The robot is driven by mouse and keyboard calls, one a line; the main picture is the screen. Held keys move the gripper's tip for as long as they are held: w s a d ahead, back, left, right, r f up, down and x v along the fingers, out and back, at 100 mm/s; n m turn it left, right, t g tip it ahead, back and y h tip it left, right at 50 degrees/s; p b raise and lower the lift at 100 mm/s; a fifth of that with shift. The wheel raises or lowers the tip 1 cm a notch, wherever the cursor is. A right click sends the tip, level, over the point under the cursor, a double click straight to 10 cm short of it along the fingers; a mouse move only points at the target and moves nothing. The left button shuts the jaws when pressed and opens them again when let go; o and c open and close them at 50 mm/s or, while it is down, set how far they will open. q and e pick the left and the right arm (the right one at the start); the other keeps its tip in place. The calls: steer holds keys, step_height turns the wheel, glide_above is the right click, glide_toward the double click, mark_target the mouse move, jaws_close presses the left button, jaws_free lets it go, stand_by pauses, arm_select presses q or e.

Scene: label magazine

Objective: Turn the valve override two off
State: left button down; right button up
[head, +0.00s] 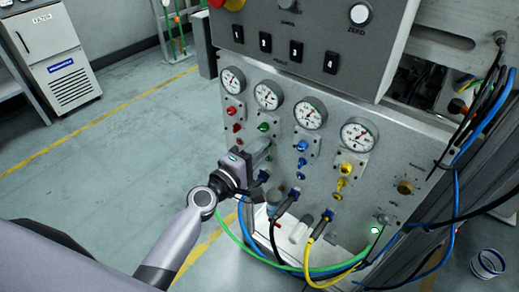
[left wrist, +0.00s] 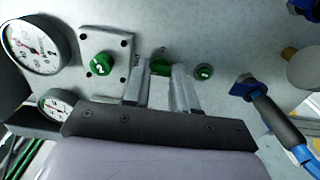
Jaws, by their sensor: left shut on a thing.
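The panel (head: 335,215) carries a column of green fittings below the second gauge (head: 268,95). The upper green knob (head: 263,127) sits on a square plate; it also shows in the left wrist view (left wrist: 102,64). My left gripper (head: 266,152) is at the panel just below that knob. In the left wrist view, its fingers (left wrist: 161,85) are shut on a green valve handle (left wrist: 161,67), which appears to be valve override two. The fingers hide part of it. Another green fitting (left wrist: 203,71) lies just beyond the fingers. My right gripper is not in view.
Red, blue (head: 302,146) and yellow (head: 346,168) fittings flank the green column. Hoses, including a yellow one (head: 310,255) and a green one (head: 240,240), hang from the lower panel. A row of black switches (head: 296,50) is above. Open floor lies to the left.

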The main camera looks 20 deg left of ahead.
arm_select(q)
steer(key=c, duration=0.9)
jaws_free()
steer(key=shift+s, duration=0.15)
steer(key=v, duration=0.7)
steer(key=shift+b, duration=0.3)
